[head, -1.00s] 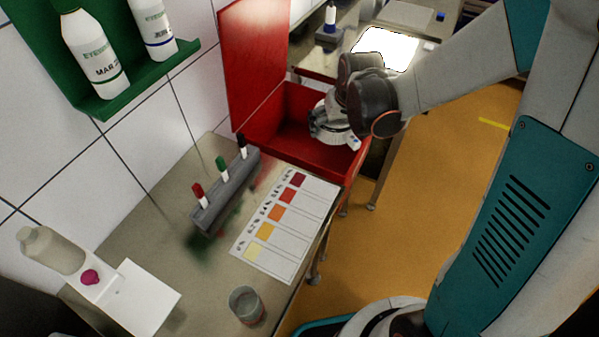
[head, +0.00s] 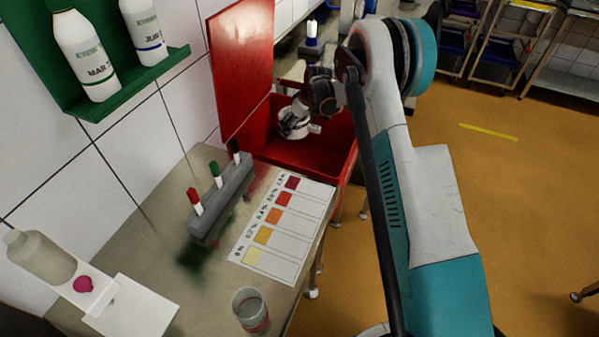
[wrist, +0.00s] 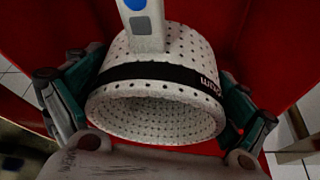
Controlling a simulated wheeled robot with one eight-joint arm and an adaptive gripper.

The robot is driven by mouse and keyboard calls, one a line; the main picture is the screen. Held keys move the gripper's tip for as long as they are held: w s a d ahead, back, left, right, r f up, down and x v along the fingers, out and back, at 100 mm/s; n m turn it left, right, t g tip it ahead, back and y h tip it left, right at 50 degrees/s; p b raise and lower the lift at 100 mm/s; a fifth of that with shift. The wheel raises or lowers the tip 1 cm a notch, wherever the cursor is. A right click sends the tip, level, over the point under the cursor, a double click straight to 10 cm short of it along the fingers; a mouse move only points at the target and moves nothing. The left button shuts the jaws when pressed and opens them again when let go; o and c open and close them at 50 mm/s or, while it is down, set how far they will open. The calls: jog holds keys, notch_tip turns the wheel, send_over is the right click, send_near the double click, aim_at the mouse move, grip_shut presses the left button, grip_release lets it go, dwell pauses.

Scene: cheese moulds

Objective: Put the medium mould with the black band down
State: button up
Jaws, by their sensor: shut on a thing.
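The medium mould with the black band (wrist: 158,108) is a white perforated cup with a black stripe around it. It lies tilted in the wrist view, its open rim toward the camera. My gripper (wrist: 150,112) is shut on it, one finger on each side. In the head view the white mould (head: 293,122) is in my gripper (head: 297,118), inside the open red box (head: 335,160), toward its left part. I cannot tell whether the mould touches the box floor.
The box's red lid (head: 242,70) stands up at the left. In front lie a grey marker rack (head: 222,203), a colour chart (head: 290,222) and a glass cup (head: 250,310). A white and blue object (wrist: 143,22) overlaps the mould's top in the wrist view.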

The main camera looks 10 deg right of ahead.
jog(key=shift+w+f, duration=0.2)
jog(key=shift+f, duration=0.2)
notch_tip(320, 180, down, 20)
jog(key=b, duration=0.6)
jog(key=shift+r+b, duration=0.15)
jog(key=shift+b, duration=0.25)
jog(key=o, duration=0.9)
